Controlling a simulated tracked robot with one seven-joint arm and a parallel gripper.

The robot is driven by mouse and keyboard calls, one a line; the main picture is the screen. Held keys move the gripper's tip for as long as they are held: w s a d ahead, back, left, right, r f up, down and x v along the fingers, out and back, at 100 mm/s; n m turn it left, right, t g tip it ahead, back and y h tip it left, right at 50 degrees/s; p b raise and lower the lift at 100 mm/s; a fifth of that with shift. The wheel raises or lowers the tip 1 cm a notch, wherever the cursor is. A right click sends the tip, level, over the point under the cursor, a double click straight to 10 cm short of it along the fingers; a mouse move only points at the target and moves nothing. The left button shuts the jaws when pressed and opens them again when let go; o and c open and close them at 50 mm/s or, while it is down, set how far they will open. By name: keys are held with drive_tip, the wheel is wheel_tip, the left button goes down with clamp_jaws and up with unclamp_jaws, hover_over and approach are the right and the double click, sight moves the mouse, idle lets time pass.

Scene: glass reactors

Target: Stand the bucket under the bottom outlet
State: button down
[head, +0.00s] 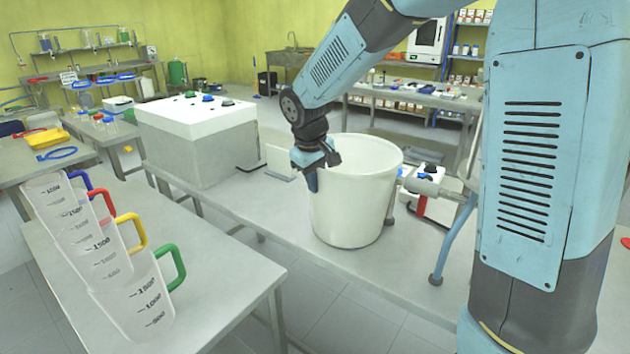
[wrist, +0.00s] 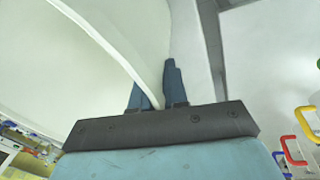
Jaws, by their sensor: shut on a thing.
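A large white bucket (head: 355,205) stands upright over the grey bench, in the middle of the head view. I cannot tell for sure whether its base touches the bench top. My gripper (head: 315,168) is at the bucket's near left rim, fingers pointing down, and is shut on the wall. In the wrist view the bucket wall (wrist: 105,40) runs between the two blue fingers (wrist: 158,88). A white valve-like fitting (head: 424,180) with blue and red parts shows just right of the bucket. I cannot tell whether it is the bottom outlet; my arm hides much of that side.
A grey box with a white top (head: 195,135) stands on the bench left of the bucket. Nested measuring jugs (head: 130,290) with coloured handles stand on the near left table (head: 235,290). A blue-grey stand leg (head: 452,240) rises right of the bucket.

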drive_tip(key=c, duration=1.1)
unclamp_jaws()
drive_tip(key=shift+f, duration=0.1)
drive_tip(key=shift+c, duration=0.2)
drive_tip(key=v, duration=1.2)
drive_tip(key=s+d+m+t+y, duration=0.1)
drive_tip(key=s+d+m+t, duration=0.2)
drive_tip(key=s+d, duration=1.6)
drive_tip(key=s+m, duration=0.3)
drive_tip(key=m, duration=0.1)
drive_tip(key=shift+d, duration=0.15)
